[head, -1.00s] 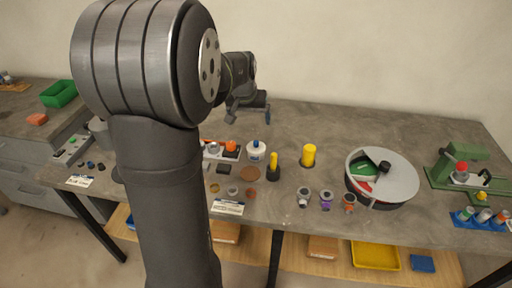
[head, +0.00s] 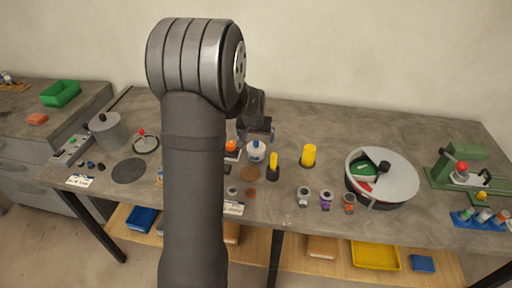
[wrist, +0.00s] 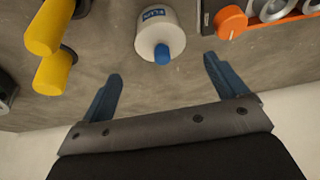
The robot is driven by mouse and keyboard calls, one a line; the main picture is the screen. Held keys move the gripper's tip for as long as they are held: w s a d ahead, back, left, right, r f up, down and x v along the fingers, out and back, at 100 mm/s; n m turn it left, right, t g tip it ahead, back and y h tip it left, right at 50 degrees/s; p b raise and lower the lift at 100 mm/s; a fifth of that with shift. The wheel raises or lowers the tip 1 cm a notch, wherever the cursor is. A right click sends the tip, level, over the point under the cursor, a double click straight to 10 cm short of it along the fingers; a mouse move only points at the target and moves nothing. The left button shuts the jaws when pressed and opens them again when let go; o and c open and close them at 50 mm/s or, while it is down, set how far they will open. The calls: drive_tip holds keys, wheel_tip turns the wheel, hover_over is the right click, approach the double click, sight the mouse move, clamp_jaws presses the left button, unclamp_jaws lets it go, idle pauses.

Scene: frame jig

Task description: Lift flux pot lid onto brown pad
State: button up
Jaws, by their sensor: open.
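The flux pot (head: 256,151) is a white pot with a blue label and a blue-knobbed lid (head: 256,143), standing upright on the workbench. In the wrist view the pot (wrist: 156,22) and its blue knob (wrist: 161,54) lie ahead of my fingers, near the middle between them. My gripper (wrist: 163,82) is open and empty, apart from the pot. In the head view my gripper (head: 256,138) is above and behind the pot, partly hidden by my arm. The brown pad (head: 249,173) is a flat round disc on the bench, in front of the pot, bare on top.
A black-based yellow-handled tool (head: 273,167) and a yellow cylinder (head: 309,155) stand right of the pot. An orange-topped item (head: 232,147) is close on its left. A round grey-lidded drum (head: 398,170) stands farther right. The back of the bench is clear.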

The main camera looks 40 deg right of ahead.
sight(256, 141)
drive_tip(key=x, duration=0.5)
drive_tip(key=shift+w+a, duration=0.1)
drive_tip(key=shift+w, duration=0.05)
drive_tip(key=c, duration=1.1)
